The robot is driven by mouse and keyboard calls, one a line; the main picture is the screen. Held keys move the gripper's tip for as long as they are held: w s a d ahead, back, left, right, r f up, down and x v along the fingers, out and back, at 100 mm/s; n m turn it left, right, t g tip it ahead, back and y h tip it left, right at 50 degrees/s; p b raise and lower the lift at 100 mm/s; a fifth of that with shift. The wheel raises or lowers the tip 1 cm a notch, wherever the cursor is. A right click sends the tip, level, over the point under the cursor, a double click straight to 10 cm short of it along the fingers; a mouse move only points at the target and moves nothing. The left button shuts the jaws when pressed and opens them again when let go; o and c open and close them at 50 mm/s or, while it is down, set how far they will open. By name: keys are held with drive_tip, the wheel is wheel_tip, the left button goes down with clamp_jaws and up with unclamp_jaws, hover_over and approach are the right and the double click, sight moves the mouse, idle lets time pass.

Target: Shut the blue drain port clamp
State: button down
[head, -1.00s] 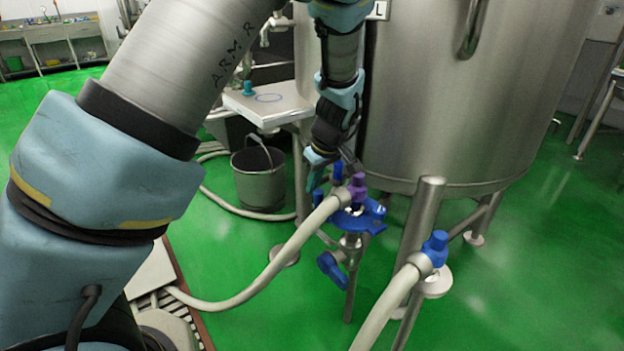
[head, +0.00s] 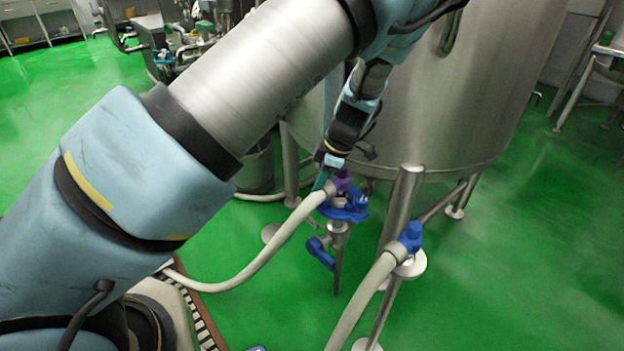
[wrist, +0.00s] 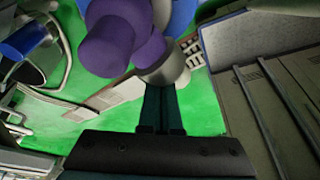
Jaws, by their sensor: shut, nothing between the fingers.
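The blue drain port clamp (head: 346,209) sits on the valve fitting under the tank, around the joint where the white hose (head: 270,250) ends. A purple cap or knob (head: 342,180) stands just above it; it fills the top of the wrist view (wrist: 122,35), with part of a blue piece (wrist: 182,12) behind it. My gripper (head: 321,180) points down right beside the purple part, at the clamp's upper left. Its fingers (wrist: 160,95) are together and empty, with the tips close to a grey metal end (wrist: 163,68). I cannot tell whether they touch it. The clamp's far side is hidden.
A blue valve handle (head: 320,253) hangs below the clamp. A second hose with a blue fitting (head: 411,237) stands at the right. The steel tank (head: 450,90) and its legs rise behind. Green floor (head: 520,270) is open at the right.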

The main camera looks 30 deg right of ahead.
drive_tip(key=shift+s+d, duration=0.25)
drive_tip(key=shift+s, duration=0.05)
idle(0.5)
